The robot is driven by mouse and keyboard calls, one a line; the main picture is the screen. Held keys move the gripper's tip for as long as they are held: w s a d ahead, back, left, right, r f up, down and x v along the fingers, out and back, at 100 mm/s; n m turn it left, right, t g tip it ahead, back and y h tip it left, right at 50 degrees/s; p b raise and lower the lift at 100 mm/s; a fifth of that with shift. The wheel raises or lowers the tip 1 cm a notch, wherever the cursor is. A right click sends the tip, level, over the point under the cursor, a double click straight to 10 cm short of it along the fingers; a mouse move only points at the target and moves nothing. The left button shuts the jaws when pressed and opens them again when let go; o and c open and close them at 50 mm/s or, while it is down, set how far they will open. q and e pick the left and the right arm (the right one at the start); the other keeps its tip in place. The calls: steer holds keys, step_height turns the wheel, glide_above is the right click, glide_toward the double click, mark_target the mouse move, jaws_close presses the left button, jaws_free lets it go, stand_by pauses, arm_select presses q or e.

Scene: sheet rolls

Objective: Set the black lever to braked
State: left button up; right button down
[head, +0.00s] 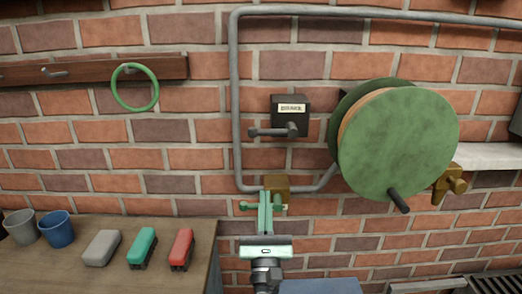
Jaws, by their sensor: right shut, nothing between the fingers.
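The black lever (268,132) is on a dark wall box (291,121) with a small pale label (291,107); the label's text is too small to read. The lever's arm points left, about level, with its knob at the left end. My right gripper (265,196) is below the lever and box, pointing up at the wall, shut and empty. It is apart from the lever and overlaps a brass block (283,181) in the picture; I cannot tell whether they touch. My left gripper is not in view.
A large green reel (398,140) with a black crank handle (398,200) is to the right. A grey pipe (235,100) runs around the box. A green ring (135,108) hangs at left. Cups and staplers stand on the table (80,270) at lower left.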

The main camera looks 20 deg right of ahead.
mark_target(272, 130)
steer(key=s+r+p+x, duration=0.1)
steer(key=p+x, duration=0.5)
steer(key=x, duration=0.7)
steer(key=shift+s+a+r, duration=0.2)
steer(key=shift+a+r, duration=0.1)
steer(key=shift+r, duration=0.25)
steer(key=shift+d, duration=0.15)
